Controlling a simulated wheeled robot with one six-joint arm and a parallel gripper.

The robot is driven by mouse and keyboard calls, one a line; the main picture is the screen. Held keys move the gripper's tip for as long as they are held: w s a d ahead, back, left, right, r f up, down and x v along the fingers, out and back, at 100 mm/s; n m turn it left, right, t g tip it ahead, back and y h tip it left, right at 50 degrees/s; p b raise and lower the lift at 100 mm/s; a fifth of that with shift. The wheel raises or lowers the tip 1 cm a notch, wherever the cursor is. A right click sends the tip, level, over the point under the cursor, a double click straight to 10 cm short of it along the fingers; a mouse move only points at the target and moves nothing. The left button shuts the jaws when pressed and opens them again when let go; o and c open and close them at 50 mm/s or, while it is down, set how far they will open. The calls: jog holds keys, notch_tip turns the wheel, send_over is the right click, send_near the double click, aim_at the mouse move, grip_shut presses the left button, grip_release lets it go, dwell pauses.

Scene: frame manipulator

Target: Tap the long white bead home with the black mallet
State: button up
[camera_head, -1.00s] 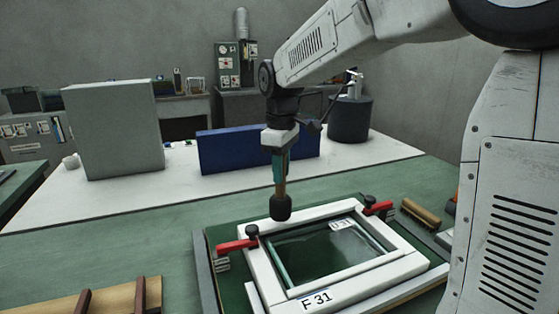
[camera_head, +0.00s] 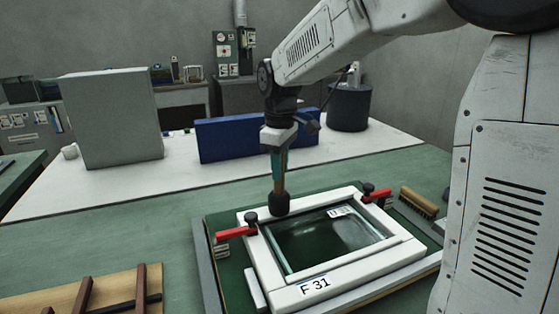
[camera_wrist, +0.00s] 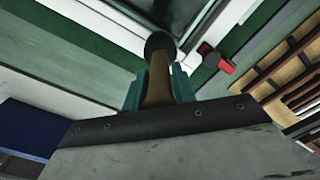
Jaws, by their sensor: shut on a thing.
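My gripper (camera_head: 278,165) is shut on the wooden handle of the black mallet (camera_head: 280,202), which hangs head down. The mallet head is over the far rail of the white frame (camera_head: 330,290) marked F 31, near its far left corner; I cannot tell whether it touches. In the wrist view the mallet head (camera_wrist: 159,42) shows beyond the teal fingers, against the white frame. A glass pane (camera_head: 330,240) lies inside the frame. The long white bead cannot be told apart from the white frame.
Red clamps with black knobs hold the frame at the left (camera_head: 236,232) and right (camera_head: 377,194). A brush (camera_head: 419,202) lies to the right. A wooden rack (camera_head: 85,292) stands front left. A blue panel (camera_head: 255,137) and a grey box (camera_head: 112,118) stand behind.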

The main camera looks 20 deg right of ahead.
jog(key=shift+r, duration=2.5)
